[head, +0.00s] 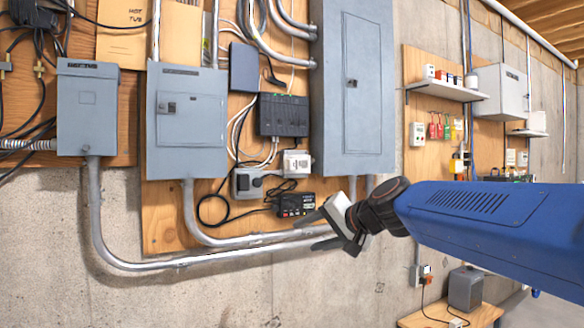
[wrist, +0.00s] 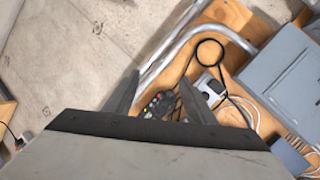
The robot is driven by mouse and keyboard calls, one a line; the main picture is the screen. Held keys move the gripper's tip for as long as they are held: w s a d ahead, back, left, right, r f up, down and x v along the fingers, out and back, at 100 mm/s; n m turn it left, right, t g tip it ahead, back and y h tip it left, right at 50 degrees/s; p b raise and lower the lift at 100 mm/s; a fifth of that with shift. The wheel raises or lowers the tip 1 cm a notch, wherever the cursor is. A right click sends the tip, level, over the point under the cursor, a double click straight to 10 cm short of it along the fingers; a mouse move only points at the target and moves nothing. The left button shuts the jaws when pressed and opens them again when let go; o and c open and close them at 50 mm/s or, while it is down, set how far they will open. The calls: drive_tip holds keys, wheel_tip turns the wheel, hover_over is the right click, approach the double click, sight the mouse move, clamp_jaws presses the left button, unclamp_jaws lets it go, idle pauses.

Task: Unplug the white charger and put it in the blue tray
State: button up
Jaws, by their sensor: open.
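My gripper (head: 319,229) is open and empty, in front of the wall board at its lower edge. In the wrist view its two fingers (wrist: 160,84) stand apart, with a small black device between and beyond them. A white box with a label (head: 296,162) sits on the board above my gripper; I cannot tell if it is the charger. A small white block (head: 456,322) on the low wooden bench has a black cable beside it; I cannot tell what it is either. I cannot make out a blue tray in either view.
Metal conduits (head: 215,258) run along the wall beside my gripper. Grey electrical cabinets (head: 353,90) stand out from the board. A black device with lights (head: 295,204) and loose cables lie near the fingers. A grey box (head: 465,288) stands on the bench (head: 484,315) at lower right.

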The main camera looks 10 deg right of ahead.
drive_tip(key=w+d+r+m+t, duration=0.2)
drive_tip(key=w+r+m+t, duration=0.15)
drive_tip(key=w+r, duration=0.7)
drive_tip(key=m+t, duration=0.2)
drive_tip(key=m, duration=0.2)
approach(296, 165)
drive_tip(key=shift+w+a+r+h, duration=0.1)
drive_tip(key=shift+a+r+h, duration=0.1)
drive_tip(key=shift+a+h, duration=0.1)
drive_tip(key=shift+w, duration=0.1)
drive_tip(key=shift+x, duration=4.45)
clamp_jaws()
drive_tip(key=v, duration=0.6)
drive_tip(key=shift+a, duration=0.1)
drive_tip(key=shift+x, duration=1.45)
